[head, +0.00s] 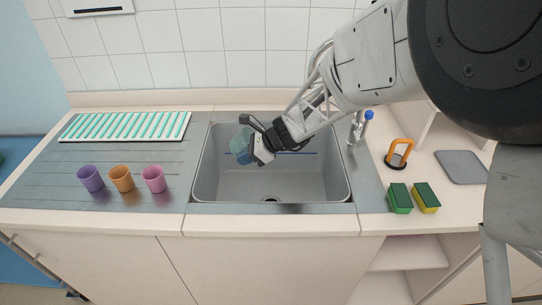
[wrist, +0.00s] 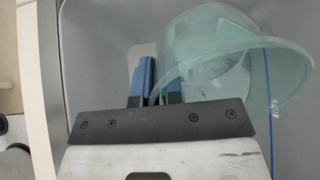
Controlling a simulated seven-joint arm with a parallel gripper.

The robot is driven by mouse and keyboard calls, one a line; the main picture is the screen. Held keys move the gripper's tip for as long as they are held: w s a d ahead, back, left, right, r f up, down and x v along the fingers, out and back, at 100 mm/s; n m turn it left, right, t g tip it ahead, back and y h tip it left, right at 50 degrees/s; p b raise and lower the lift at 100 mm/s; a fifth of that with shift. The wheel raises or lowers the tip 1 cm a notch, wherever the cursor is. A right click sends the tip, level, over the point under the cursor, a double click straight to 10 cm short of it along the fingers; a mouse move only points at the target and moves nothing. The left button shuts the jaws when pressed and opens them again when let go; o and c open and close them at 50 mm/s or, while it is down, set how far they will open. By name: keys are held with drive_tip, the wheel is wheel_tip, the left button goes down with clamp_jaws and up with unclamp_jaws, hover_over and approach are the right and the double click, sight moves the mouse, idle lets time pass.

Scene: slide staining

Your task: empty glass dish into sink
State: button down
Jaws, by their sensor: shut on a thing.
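The glass dish (head: 239,142) is clear and pale blue-green. It is over the left part of the grey sink (head: 310,185), raised above its floor. My gripper (head: 249,156) is shut on it. In the wrist view the two blue fingers of my gripper (wrist: 157,85) pinch the wall of the glass dish (wrist: 200,42) near its rim. The dish is tilted, with its wide mouth facing down and right in that view. I cannot tell whether any liquid is in it.
Purple, orange and pink cups (head: 122,178) stand left of the sink, before a white rack with green bars (head: 125,126). A blue-topped tap (head: 358,127) stands at the right rim. Two green-yellow sponges (head: 413,198) and an orange-handled item (head: 398,153) lie farther right.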

sight(246, 149)
drive_tip(key=shift+d+r+y, duration=0.25)
drive_tip(key=shift+r+y, duration=0.25)
drive_tip(key=shift+y, duration=0.45)
drive_tip(key=shift+d+r+y, duration=0.25)
drive_tip(key=shift+r+y, duration=0.2)
drive_tip(key=shift+y, duration=0.5)
idle(0.8)
drive_tip(key=shift+d+r+y, duration=0.2)
drive_tip(key=shift+d+y, duration=0.3)
drive_tip(key=shift+y, duration=0.1)
drive_tip(key=shift+w+d+r+y, duration=0.1)
drive_tip(key=shift+d+y, duration=0.3)
drive_tip(key=shift+d, duration=0.05)
drive_tip(key=shift+d+r+y, duration=0.2)
drive_tip(key=shift+y, duration=0.3)
drive_tip(key=shift+r, duration=0.1)
drive_tip(key=shift+d+y, duration=0.1)
drive_tip(key=shift+y, duration=0.2)
